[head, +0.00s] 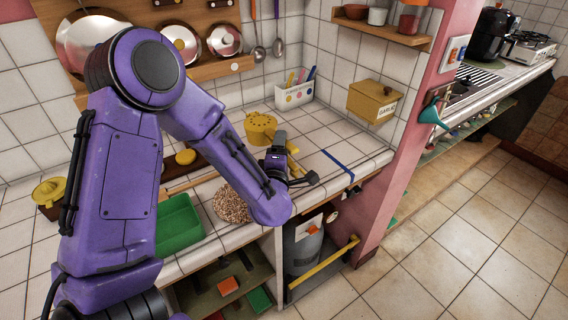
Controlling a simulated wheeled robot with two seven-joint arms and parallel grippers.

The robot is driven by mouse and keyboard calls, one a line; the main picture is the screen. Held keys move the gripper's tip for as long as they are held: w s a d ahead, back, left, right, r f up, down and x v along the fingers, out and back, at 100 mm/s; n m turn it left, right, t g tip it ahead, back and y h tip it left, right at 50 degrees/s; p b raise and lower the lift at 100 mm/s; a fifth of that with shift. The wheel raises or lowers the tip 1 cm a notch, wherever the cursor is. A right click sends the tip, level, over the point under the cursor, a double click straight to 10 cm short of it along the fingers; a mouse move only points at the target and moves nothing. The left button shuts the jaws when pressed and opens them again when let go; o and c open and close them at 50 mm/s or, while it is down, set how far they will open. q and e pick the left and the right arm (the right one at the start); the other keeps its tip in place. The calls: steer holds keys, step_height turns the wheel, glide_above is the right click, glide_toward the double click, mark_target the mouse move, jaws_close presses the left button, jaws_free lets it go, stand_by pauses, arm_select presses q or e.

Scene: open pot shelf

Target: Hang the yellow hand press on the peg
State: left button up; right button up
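The yellow hand press (260,127) lies on the white tiled counter, its round perforated head toward the back wall. Its yellow handles reach forward to my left gripper (295,160). The black fingers look spread, one behind and one in front, with the handles near the gap between them. I cannot tell whether they touch. My purple forearm hides part of the counter around it. I cannot make out for certain which fitting is the peg. My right gripper is not in view.
A white utensil holder (294,95) and a yellow garlic box (374,101) are behind. A blue strip (338,165) crosses the counter. A teal funnel (431,114) is by the pink wall.

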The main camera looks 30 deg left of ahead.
arm_select(q)
steer(key=w+f, duration=0.1)
steer(key=w+a+f, duration=0.1)
steer(key=f, duration=0.1)
steer(key=w+f, duration=0.1)
steer(key=f, duration=0.1)
steer(key=shift+w+a, duration=0.4)
steer(key=f, duration=0.2)
steer(key=shift+w+a+f+p, duration=0.15)
steer(key=shift+w+f+p, duration=0.15)
steer(key=shift+f+p, duration=0.1)
steer(key=shift+w+f, duration=0.15)
steer(key=shift+f, duration=0.4)
steer(key=o, duration=1.6)
steer(key=shift+c, duration=0.2)
steer(key=shift+s, duration=0.25)
